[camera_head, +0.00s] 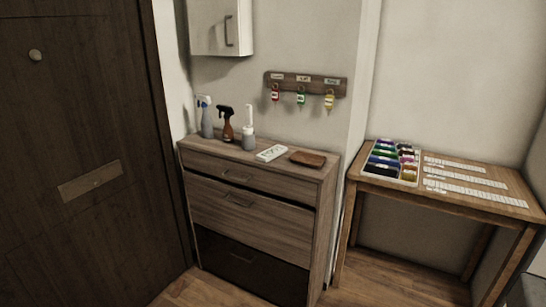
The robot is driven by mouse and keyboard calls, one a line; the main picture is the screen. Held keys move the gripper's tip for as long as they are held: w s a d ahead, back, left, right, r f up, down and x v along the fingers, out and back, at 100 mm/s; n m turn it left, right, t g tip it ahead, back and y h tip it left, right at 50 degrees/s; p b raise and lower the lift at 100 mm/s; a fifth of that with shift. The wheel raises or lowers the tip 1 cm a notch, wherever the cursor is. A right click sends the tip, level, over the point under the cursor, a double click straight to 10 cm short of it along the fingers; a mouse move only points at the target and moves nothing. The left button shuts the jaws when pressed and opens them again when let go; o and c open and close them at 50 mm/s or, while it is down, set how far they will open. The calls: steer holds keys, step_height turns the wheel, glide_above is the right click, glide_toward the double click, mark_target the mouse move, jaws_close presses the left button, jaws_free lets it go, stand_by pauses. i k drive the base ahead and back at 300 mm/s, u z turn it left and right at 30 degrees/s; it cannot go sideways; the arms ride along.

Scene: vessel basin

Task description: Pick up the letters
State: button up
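I cannot make out any letters in this view. A dark wooden door (70,140) fills the left side, with a brass-coloured plate like a mail slot (90,181) in it. The strip of wooden floor (205,290) that shows beside the door looks bare, and the floor directly in front of the door is outside the picture. My gripper is not in view.
A wooden drawer cabinet (247,215) holds several bottles, a white flat object (271,153) and a brown tray-like object (307,158). A key rack (306,83) hangs above. At right, a table (460,212) bears a tray (393,182) of coloured items and pale strips.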

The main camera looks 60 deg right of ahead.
mark_target(266, 156)
steer(key=i, duration=0.95)
steer(key=u, duration=0.15)
steer(key=k, duration=0.9)
steer(key=z, duration=0.15)
steer(key=i, duration=0.65)
